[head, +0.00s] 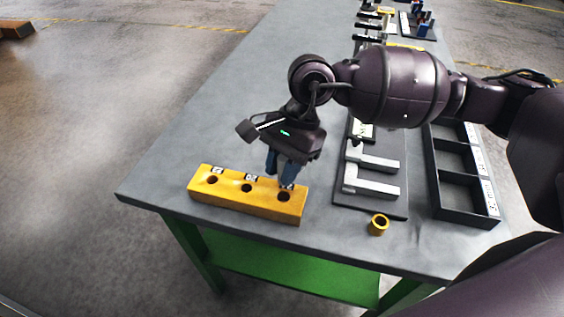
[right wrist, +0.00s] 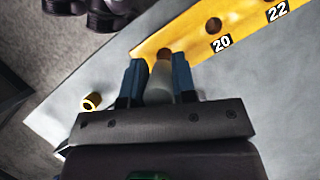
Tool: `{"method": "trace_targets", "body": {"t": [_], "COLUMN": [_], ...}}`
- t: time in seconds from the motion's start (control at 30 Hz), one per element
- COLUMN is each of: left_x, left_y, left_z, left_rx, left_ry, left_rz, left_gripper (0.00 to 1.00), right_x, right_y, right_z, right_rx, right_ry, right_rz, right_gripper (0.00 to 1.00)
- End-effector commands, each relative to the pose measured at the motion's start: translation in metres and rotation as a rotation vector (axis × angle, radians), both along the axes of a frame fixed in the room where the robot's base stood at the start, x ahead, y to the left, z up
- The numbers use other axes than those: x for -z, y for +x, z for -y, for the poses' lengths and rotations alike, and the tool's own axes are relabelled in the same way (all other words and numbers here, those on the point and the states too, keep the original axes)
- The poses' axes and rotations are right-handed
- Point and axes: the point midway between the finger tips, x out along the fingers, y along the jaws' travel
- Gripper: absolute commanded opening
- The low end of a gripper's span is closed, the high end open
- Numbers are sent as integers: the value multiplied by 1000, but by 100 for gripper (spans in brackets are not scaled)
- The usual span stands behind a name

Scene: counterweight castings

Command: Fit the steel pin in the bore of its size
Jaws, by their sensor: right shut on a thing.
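A yellow block (head: 232,198) with three bores in its top lies near the front left of the table. In the right wrist view the block (right wrist: 185,36) shows labels 20 and 22; the label of the bore nearest my gripper is hidden there. My right gripper (head: 279,176) is over the right end of the block, just behind the right bore (head: 284,196). In the right wrist view its blue fingers (right wrist: 159,80) are shut on the grey steel pin (right wrist: 160,74). The pin's far end is close to the end bore; I cannot tell whether it touches the block. My left gripper is not in view.
A yellow ring (head: 378,225) stands on the table right of the block, near the front edge. A dark board with grey L-shaped pieces (head: 372,187) and a black compartment tray (head: 455,212) are farther right. The table left of the block is clear.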

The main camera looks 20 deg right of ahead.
Motion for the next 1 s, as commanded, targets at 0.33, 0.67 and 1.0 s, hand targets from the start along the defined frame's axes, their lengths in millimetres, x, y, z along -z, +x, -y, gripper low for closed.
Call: {"method": "trace_targets", "body": {"t": [0.33, 0.67, 1.0], "left_x": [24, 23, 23], "left_y": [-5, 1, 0], "left_z": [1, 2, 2], "left_rx": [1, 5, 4], "left_ry": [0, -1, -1], "left_rz": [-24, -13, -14], "left_gripper": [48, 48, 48], "right_x": [31, 38, 37], "right_y": [0, 0, 0], "right_z": [0, 0, 0], "right_rx": [-1, 0, 0], "right_ry": [1, 1, 1], "right_rz": [-3, 1, 1], "right_gripper": [0, 0, 0]}}
